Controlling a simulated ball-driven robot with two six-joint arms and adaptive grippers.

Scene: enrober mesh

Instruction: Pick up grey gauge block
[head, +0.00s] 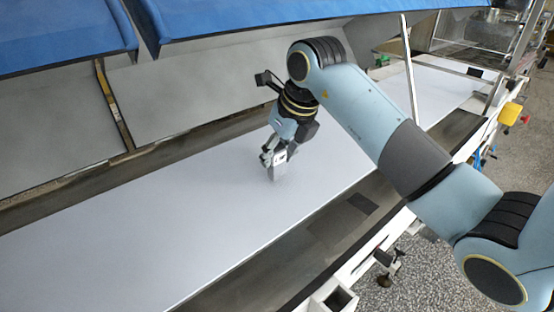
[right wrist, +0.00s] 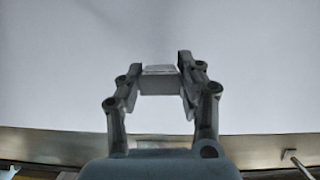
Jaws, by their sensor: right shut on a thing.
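The grey gauge block (right wrist: 159,82) is between the two fingers of my right gripper (right wrist: 160,85) in the right wrist view, with a finger against each side. In the head view the right gripper (head: 275,158) points down over the white belt (head: 130,235), and the block (head: 275,173) shows as a small grey piece at its fingertips. The right gripper is shut on the block. I cannot tell whether the block touches the belt or is just above it. My left gripper is not in view.
Blue covers (head: 290,15) and grey slanted panels (head: 200,80) stand along the back of the belt. A dark flat piece (head: 362,203) lies on the front ledge. A metal frame (head: 410,70) rises at the right. The belt left of the gripper is clear.

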